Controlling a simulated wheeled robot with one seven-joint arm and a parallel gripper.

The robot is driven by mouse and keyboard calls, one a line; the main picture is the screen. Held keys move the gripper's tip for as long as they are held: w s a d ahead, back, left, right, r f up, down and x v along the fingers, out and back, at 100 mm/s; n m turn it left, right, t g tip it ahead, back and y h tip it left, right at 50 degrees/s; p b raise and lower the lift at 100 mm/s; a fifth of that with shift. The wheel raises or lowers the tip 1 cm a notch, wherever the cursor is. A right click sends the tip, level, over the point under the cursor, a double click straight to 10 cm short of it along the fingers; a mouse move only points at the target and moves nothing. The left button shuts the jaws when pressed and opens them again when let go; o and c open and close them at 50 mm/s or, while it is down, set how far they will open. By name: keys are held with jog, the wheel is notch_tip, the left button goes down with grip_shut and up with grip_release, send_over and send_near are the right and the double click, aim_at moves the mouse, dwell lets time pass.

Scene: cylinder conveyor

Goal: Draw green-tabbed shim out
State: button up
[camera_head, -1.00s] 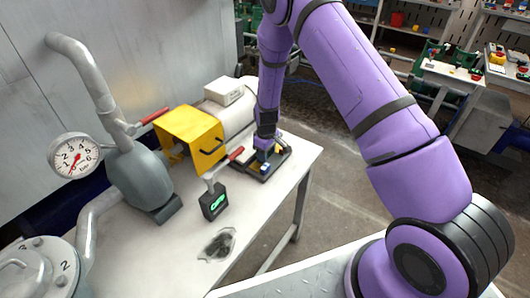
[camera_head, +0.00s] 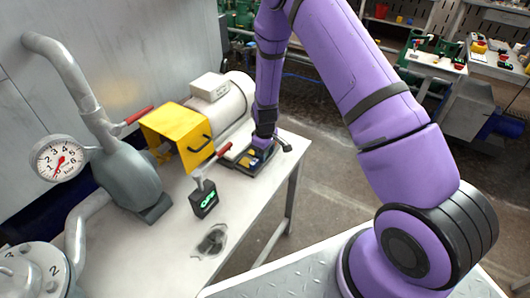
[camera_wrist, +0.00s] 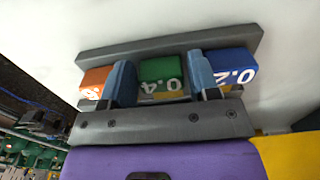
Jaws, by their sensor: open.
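The shim with the green tab (camera_wrist: 160,72), marked 0.4, sits in the middle of the wrist view. An orange tab (camera_wrist: 93,83) is to its left and a blue tab (camera_wrist: 236,63), marked 0.2, to its right. My gripper (camera_wrist: 162,84) is open, with one finger on each side of the green tab; I cannot tell whether they touch it. In the head view my gripper (camera_head: 261,147) is low over a dark tray (camera_head: 240,163) on the bench, and hides much of it. The green tab cannot be made out there.
A yellow guard (camera_head: 178,131) and a pale motor (camera_head: 224,107) stand left of the tray. A small black device with a green display (camera_head: 203,200) stands nearer. The bench edge is close on the right.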

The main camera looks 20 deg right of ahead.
notch_tip(320, 180, up, 11)
jog(key=shift+f, duration=0.15)
dwell(0.4)
jog(key=s+d+r+m+t, duration=0.1)
jog(key=s+r, duration=0.3)
jog(key=r, duration=0.5)
jog(key=s+r+m+t, duration=0.1)
jog(key=s+r, duration=0.3)
jog(key=r, duration=0.6)
jog(key=s+d+r+m+t, duration=0.1)
jog(key=s+r, duration=0.2)
jog(key=r, duration=0.6)
jog(key=s+d+r+m+t, duration=0.1)
jog(key=s+r, duration=0.4)
jog(key=s, duration=0.6)
jog(key=s+d+r+m+t, duration=0.1)
jog(key=s+r+m, duration=0.2)
jog(key=s, duration=0.8)
jog(key=shift+v, duration=1.1)
jog(key=shift+w+r, duration=0.1)
jog(key=shift+w, duration=0.1)
